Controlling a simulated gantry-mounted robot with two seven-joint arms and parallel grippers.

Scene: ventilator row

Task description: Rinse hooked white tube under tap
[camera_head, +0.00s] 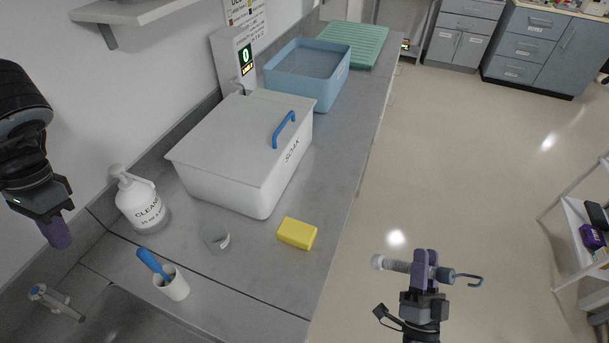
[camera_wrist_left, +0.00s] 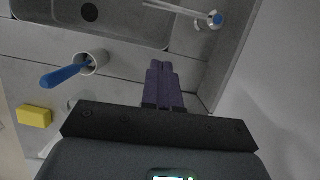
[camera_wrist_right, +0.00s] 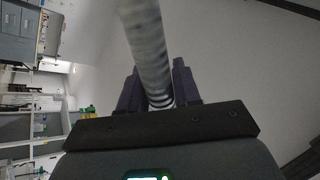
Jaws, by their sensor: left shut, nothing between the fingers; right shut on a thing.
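The hooked white tube (camera_head: 398,266) is ribbed and white at its left end. Its right end has a blue-grey connector and a thin hook. My right gripper (camera_head: 424,268) is shut around its middle and holds it out over the floor, right of the counter. In the right wrist view the ribbed tube (camera_wrist_right: 148,45) passes between the purple fingers. The tap (camera_head: 58,302), with a blue-marked top, stands at the lower left; it also shows in the left wrist view (camera_wrist_left: 180,9). My left gripper (camera_head: 58,234) is shut and empty, above the counter behind the tap.
The sink (camera_wrist_left: 140,42) is at the counter's near end. Along the counter are a cup with a blue-handled brush (camera_head: 172,284), a cleaner bottle (camera_head: 140,205), a grey ring-like item (camera_head: 214,238), a yellow sponge (camera_head: 297,233), a lidded soak bin (camera_head: 225,185), a blue tub (camera_head: 330,87) and a green rack (camera_head: 362,42).

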